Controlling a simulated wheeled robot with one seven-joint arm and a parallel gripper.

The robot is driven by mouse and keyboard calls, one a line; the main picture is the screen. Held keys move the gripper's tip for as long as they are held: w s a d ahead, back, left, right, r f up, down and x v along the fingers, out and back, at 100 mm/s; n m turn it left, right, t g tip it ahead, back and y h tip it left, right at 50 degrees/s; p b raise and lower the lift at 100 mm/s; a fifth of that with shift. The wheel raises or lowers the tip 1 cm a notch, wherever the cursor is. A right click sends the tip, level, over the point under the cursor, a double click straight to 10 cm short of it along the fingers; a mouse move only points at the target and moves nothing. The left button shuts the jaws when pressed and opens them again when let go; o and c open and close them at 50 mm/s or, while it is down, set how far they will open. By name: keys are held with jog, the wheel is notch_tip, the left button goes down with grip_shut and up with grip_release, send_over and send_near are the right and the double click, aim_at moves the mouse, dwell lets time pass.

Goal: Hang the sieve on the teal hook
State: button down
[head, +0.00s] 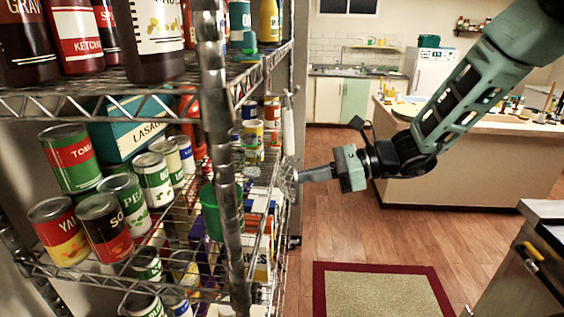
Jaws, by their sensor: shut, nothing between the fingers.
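My gripper (312,174) reaches in from the right at the end of my arm. Its fingers point left at the right side of the wire shelf rack, and it is shut with nothing between the fingers. A grey, mesh-like round shape (288,179), which looks like the sieve, is right at the fingertips, beside the rack. A pale upright bar (288,127) above it may be its handle. I cannot tell whether the fingers touch it. I cannot make out a teal hook, or what holds the mesh shape up.
The wire rack (222,150) fills the left, full of cans, bottles and boxes, with a metal post close by. A red-bordered rug (380,293) lies on the wooden floor. A kitchen island (470,165) stands behind my arm. A counter (535,265) is at right.

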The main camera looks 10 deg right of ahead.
jog(key=shift+w+a+b, duration=0.15)
jog(key=shift+w+a, duration=0.1)
jog(key=shift+a, duration=0.5)
jog(key=shift+w+a+b, duration=0.15)
jog(key=shift+w+a, duration=0.1)
jog(key=shift+a, duration=0.45)
dwell(0.8)
jog(key=shift+s+d, duration=0.2)
jog(key=shift+d, duration=0.35)
jog(key=shift+s+d, duration=0.15)
jog(key=shift+d, duration=0.4)
dwell(4.7)
